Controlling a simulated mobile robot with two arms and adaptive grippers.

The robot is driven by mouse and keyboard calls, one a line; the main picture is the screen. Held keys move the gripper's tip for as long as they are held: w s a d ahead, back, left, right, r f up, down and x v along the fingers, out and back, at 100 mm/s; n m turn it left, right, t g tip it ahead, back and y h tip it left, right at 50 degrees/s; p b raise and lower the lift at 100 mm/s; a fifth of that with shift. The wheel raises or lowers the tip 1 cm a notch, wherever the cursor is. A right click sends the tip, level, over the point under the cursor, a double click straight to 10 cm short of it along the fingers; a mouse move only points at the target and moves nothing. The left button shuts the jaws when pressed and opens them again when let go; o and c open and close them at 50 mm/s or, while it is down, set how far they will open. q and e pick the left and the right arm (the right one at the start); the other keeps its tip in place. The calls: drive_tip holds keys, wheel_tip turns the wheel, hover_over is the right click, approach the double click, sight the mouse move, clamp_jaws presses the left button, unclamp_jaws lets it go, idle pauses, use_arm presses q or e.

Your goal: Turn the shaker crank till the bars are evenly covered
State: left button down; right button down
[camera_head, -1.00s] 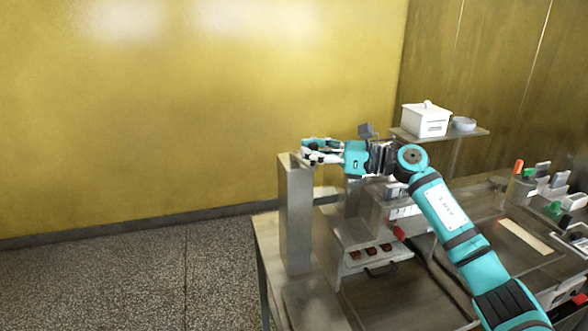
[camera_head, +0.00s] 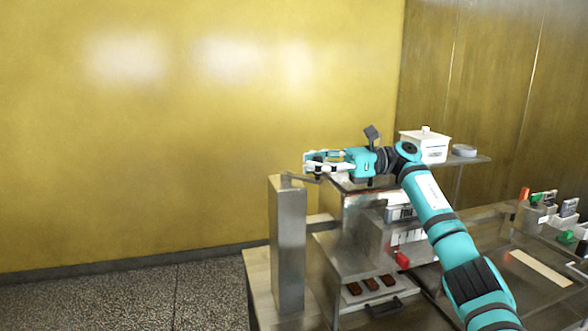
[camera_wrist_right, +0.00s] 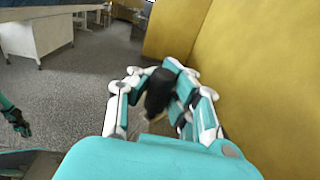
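The shaker (camera_head: 335,248) is a grey metal machine on the worktable with a tall post (camera_head: 289,250) at its left. A thin crank arm (camera_head: 300,178) shows at the post's top. My right gripper (camera_head: 308,165) is up there, just above and right of the post. In the right wrist view its fingers close around a black crank handle (camera_wrist_right: 159,88). Several dark brown bars (camera_head: 371,284) lie on a pale tray in the shaker's low opening; their covering is too small to judge. A small teal and dark claw (camera_wrist_right: 18,122), possibly my left gripper, shows at the wrist view's left edge.
A white lidded box (camera_head: 425,147) and grey dishes (camera_head: 464,151) stand on a raised shelf behind. A red knob (camera_head: 402,259) sticks out of the machine's front. Small bins (camera_head: 556,215) stand at the right. The floor left of the table is clear.

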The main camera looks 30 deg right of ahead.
drive_tip(key=shift+f, duration=0.15)
drive_tip(key=c, duration=1.9)
unclamp_jaws()
drive_tip(key=o, duration=0.7)
drive_tip(key=shift+s+d, duration=0.4)
drive_tip(key=shift+o, duration=0.2)
drive_tip(key=shift+a, duration=0.1)
drive_tip(key=shift+w+a, duration=0.1)
drive_tip(key=shift+w, duration=0.05)
drive_tip(key=v, duration=1.2)
